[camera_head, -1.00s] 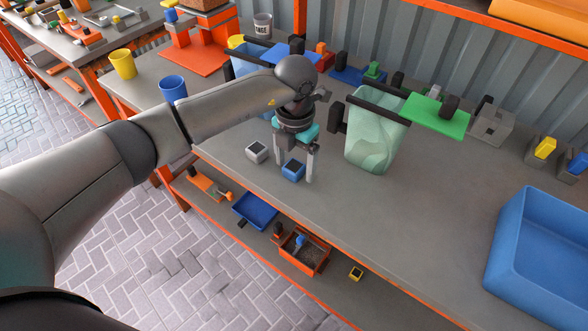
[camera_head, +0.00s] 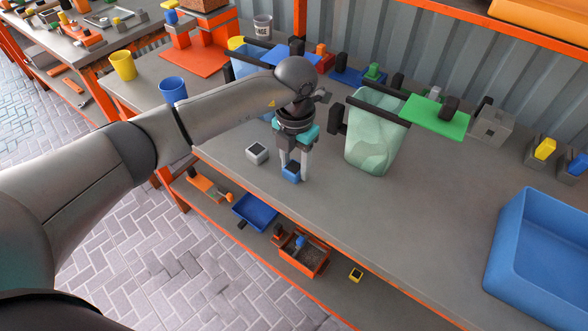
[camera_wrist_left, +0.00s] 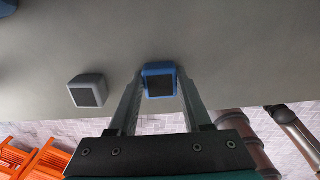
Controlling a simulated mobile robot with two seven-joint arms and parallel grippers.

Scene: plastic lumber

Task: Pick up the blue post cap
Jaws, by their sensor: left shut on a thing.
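The blue post cap (camera_head: 291,173) is a small blue block with a dark square face, at the front edge of the grey workbench (camera_head: 400,228). My left gripper (camera_head: 293,172) points down at the bench and is shut on the cap, with a finger on each side of it. In the left wrist view the blue cap (camera_wrist_left: 159,82) sits between the two fingertips (camera_wrist_left: 160,88), its dark face toward the camera. The cap appears to be at bench level; I cannot tell whether it touches the surface. My right gripper is not in view.
A grey post cap (camera_head: 257,153) stands close to the left of the gripper, also in the wrist view (camera_wrist_left: 88,91). A translucent green bin (camera_head: 372,140) stands to the right. A blue tub (camera_head: 540,255) is at far right. The bench between them is clear.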

